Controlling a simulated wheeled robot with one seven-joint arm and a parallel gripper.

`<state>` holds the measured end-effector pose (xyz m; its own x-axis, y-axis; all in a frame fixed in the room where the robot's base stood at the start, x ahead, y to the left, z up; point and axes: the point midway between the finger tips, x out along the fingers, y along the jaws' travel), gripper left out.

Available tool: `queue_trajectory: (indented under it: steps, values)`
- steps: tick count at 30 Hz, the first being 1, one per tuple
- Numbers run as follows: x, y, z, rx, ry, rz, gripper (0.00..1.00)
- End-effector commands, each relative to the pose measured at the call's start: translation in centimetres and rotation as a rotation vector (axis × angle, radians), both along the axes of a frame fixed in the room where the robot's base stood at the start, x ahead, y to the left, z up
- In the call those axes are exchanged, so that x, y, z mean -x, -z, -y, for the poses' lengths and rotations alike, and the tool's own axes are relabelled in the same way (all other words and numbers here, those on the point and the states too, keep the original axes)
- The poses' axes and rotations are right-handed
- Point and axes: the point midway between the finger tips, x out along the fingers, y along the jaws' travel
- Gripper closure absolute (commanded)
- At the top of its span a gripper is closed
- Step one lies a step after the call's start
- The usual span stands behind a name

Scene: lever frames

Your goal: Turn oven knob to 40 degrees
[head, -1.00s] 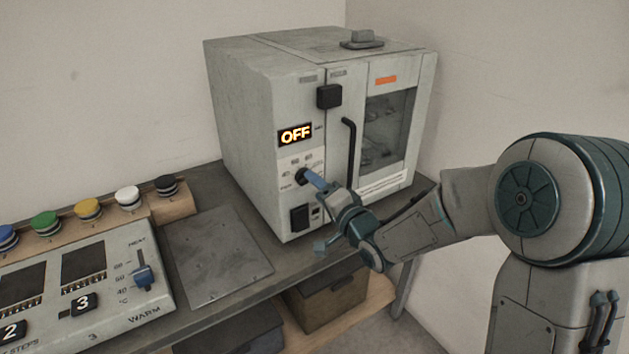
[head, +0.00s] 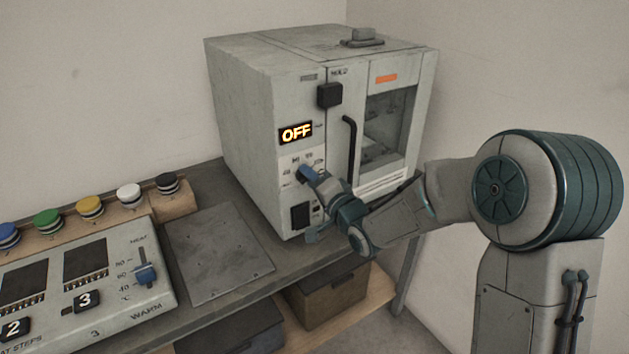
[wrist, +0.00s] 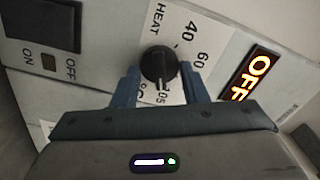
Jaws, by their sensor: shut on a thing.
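The oven (head: 250,110) stands on the bench, its door shut, and its display (head: 296,133) reads OFF; the display also shows in the wrist view (wrist: 255,78). The round black oven knob (wrist: 158,64) is on a pale dial plate marked HEAT, 40, 60 and a partly hidden number that looks like 105. My gripper (wrist: 158,74) is shut on the knob, one blue finger on each side of it. In the head view, my gripper (head: 306,173) reaches the oven front below the display and covers most of the knob. I cannot read the knob's exact angle.
A panel with sliders (head: 95,275) and several coloured buttons (head: 47,219) are at left. A flat metal plate (head: 215,255) lies before the oven.

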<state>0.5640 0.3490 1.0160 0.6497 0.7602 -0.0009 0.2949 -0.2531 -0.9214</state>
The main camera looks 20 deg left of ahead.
Motion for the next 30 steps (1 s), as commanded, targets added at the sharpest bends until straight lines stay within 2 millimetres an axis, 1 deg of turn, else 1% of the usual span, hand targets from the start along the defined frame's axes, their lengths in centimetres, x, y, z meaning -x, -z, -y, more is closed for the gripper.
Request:
queue_trajectory:
  steps: [5, 11, 30]
  values:
    - [-0.08, 0.16, -0.24, 0.024, 0.002, 0.033, 0.83]
    - [-0.02, 0.28, -0.44, 0.098, -0.001, 0.124, 0.83]
    - [0.24, 0.08, -0.73, 0.481, -0.002, 0.580, 0.83]
